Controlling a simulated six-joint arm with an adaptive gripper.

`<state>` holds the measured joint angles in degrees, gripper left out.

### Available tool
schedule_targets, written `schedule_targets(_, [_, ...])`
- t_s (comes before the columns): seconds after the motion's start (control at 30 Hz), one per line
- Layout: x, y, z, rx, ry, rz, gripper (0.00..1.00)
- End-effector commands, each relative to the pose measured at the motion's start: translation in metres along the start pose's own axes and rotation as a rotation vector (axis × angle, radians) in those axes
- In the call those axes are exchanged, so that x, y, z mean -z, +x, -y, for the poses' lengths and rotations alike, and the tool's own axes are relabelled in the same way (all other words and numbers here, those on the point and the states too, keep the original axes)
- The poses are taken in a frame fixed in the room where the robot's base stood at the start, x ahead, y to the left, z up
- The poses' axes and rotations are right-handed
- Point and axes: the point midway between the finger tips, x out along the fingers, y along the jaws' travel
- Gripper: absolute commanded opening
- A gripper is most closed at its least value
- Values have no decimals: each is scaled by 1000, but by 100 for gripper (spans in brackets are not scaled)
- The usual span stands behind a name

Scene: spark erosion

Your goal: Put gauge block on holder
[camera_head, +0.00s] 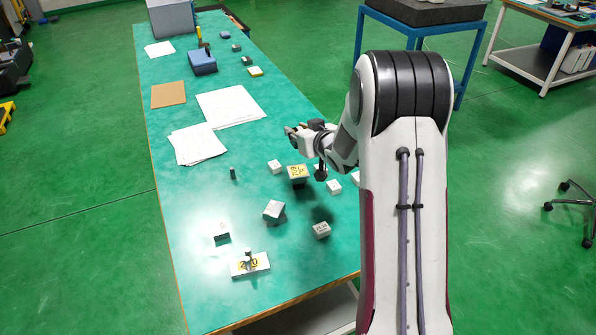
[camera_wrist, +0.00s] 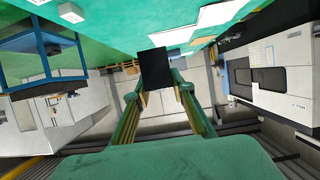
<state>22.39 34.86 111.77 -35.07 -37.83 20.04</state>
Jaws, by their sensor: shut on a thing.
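My gripper (camera_head: 296,135) is raised above the right side of the green table, pointing left. In the wrist view its two fingers (camera_wrist: 158,91) are shut on a dark rectangular block (camera_wrist: 154,66), which I take to be the gauge block. The block sticks out past the fingertips, clear of the table. In the head view the block is too small to make out clearly. Which thing is the holder is not certain. A yellow-topped block (camera_head: 298,171) sits below my gripper.
Several small white and grey blocks, such as one grey block (camera_head: 274,210), are spread over the near half of the table (camera_head: 195,250). White papers (camera_head: 230,106), a brown sheet (camera_head: 168,95) and a blue box (camera_head: 202,62) lie farther back. The near left area is mostly clear.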

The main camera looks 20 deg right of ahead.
Motion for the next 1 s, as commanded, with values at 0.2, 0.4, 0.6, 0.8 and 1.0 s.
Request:
schedule_targets(0.2, [1,0,0,0,-1,-3,0])
schedule_targets(0.4, [-12,5,0,1,0,0,0])
schedule_targets(0.6, [-34,14,0,1,1,0,0])
schedule_targets(0.8, [-52,22,0,0,0,-1,0])
schedule_targets(1.0, [-56,24,0,0,-1,-3,0])
